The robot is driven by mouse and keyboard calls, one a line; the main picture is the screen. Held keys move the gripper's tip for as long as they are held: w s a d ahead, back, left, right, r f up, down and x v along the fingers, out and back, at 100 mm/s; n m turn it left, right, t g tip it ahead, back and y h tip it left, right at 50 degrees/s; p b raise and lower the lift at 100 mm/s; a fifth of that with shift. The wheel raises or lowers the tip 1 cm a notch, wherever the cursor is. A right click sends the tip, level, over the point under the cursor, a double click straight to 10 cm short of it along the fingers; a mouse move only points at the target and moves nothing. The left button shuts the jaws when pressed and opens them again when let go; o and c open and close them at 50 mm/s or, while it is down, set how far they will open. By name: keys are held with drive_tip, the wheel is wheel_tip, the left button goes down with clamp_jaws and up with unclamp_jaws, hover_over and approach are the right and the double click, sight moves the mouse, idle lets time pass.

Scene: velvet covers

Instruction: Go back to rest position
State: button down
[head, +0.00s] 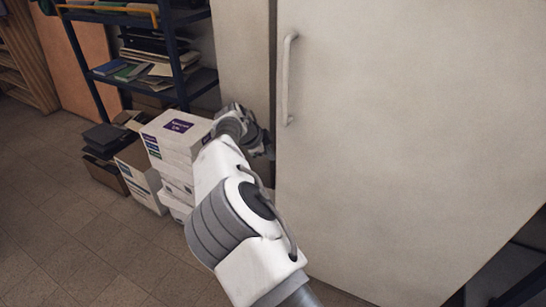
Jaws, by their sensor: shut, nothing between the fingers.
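My arm (240,215) reaches up from the bottom middle of the head view, bent at its joints. My gripper (262,147) is at the far end, a small dark shape beside the left edge of a large off-white cabinet door (400,150). It is below and left of the door's vertical handle (287,80) and apart from it. The gripper is shut and empty. Its fingertips are small and hard to make out, and I cannot tell whether it touches the door edge.
White boxes (178,140) are stacked left of my arm, with more boxes and dark folders (103,138) beside them. A dark-blue metal shelf (170,85) holding papers stands behind. The tiled floor (70,230) at lower left is clear. The door fills the right side.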

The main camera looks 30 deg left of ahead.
drive_tip(key=s+a+r+p, duration=0.1)
drive_tip(key=s+a+r, duration=0.1)
drive_tip(key=s+r, duration=0.3)
wheel_tip(320, 180, up, 14)
drive_tip(key=g+y, duration=0.1)
drive_tip(key=g, duration=0.3)
hover_over(330, 124)
drive_tip(key=s+d, duration=0.3)
drive_tip(key=d, duration=0.6)
drive_tip(key=s+d, duration=0.3)
drive_tip(key=d, duration=0.5)
drive_tip(key=s+d+r+n+y, duration=0.1)
drive_tip(key=s+d+r+n, duration=0.15)
drive_tip(key=s+d, duration=0.45)
drive_tip(key=s+d+r+n, duration=0.25)
drive_tip(key=s+d, duration=0.25)
drive_tip(key=d, duration=0.4)
drive_tip(key=s+d+f+n+t+h, duration=0.15)
drive_tip(key=s+d, duration=0.25)
drive_tip(key=s, duration=0.4)
drive_tip(key=s+d+f+n+t, duration=0.1)
drive_tip(key=s+d+f+n, duration=0.2)
drive_tip(key=s, duration=0.6)
wheel_tip(330, 124, up, 14)
drive_tip(key=p, duration=1.2)
drive_tip(key=shift+w+d, duration=0.3)
drive_tip(key=shift+d, duration=0.05)
